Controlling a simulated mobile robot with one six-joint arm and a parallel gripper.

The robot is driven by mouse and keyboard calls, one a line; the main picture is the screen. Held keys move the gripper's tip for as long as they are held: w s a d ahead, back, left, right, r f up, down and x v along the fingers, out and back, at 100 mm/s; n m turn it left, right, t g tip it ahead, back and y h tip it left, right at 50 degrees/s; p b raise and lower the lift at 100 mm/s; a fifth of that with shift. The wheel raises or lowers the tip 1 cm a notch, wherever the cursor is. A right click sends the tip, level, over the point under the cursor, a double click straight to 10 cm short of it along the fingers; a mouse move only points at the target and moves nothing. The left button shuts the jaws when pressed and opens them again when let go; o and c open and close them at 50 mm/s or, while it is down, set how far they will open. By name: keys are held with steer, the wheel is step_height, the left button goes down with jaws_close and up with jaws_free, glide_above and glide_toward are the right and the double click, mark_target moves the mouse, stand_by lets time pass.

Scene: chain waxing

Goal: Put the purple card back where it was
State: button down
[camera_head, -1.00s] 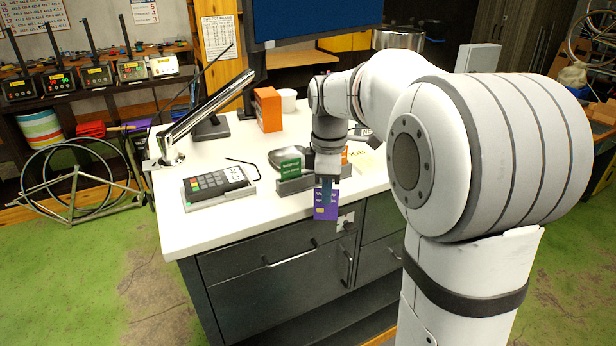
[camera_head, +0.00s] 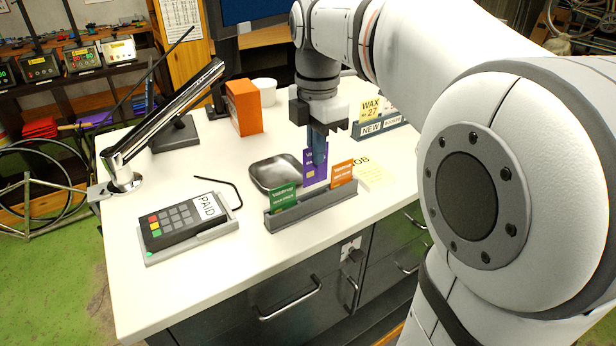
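The purple card (camera_head: 309,172) hangs upright below my gripper (camera_head: 319,148), whose fingers are shut on its upper part. The grey card holder (camera_head: 318,203) stands near the counter's front edge. A green card (camera_head: 284,196) stands in its left part and an orange card (camera_head: 342,173) in its right part. The purple card appears between these two, at or just above the holder. I cannot tell whether its lower edge is inside a slot.
A card terminal (camera_head: 180,222) marked PAID lies on the left of the white counter (camera_head: 150,292). A metal tray (camera_head: 262,178) is just behind the holder. A hex key (camera_head: 228,184), orange box (camera_head: 244,108), lamp arm (camera_head: 165,115) and sign holder (camera_head: 381,126) stand around.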

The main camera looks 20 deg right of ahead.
mark_target(314, 175)
steer(key=shift+a+f, duration=0.2)
steer(key=shift+f, duration=2.7)
steer(key=shift+f, duration=0.15)
steer(key=c, duration=1.7)
jaws_free()
step_height(314, 175, up, 12)
steer(key=shift+r, duration=0.2)
steer(key=s+f+m+t, duration=0.1)
steer(key=s+f+m, duration=0.3)
steer(key=f+m, duration=0.2)
steer(key=s+f+m+t, duration=0.1)
steer(key=s+f+m, duration=0.4)
steer(key=m, duration=0.3)
steer(key=s+f+m+t, duration=0.1)
steer(key=s+f+m, duration=0.4)
steer(key=f+m, duration=0.2)
steer(key=shift+s+d+f+m, duration=0.1)
steer(key=shift+f+m, duration=0.2)
steer(key=shift+f, duration=0.2)
